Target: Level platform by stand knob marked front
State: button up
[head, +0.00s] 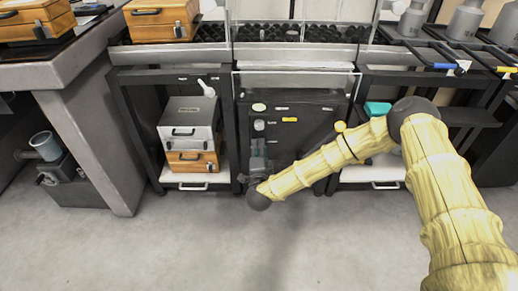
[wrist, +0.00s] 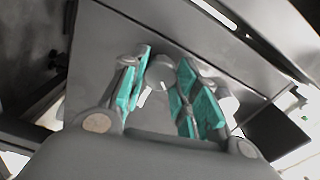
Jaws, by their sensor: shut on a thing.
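My gripper (wrist: 160,88) has its teal-padded fingers on both sides of a round grey knob (wrist: 158,72) with a small white mark, shut on it. In the head view my gripper (head: 256,165) is low at the front of the dark cabinet stand (head: 315,108). The held knob is hidden there behind my gripper and arm. I cannot read any "front" marking. Above the stand is a pale slab (head: 295,67) behind a clear panel; I cannot tell its tilt.
A cream knob (head: 259,107), a grey knob (head: 259,125) and a yellow label (head: 290,119) are on the stand front above my gripper. Grey and wooden cases (head: 190,135) fill the shelf to the left. The floor (head: 190,245) in front is clear.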

jog(key=shift+w+d, duration=0.1)
jog(key=o, duration=1)
jog(key=s, duration=1.2)
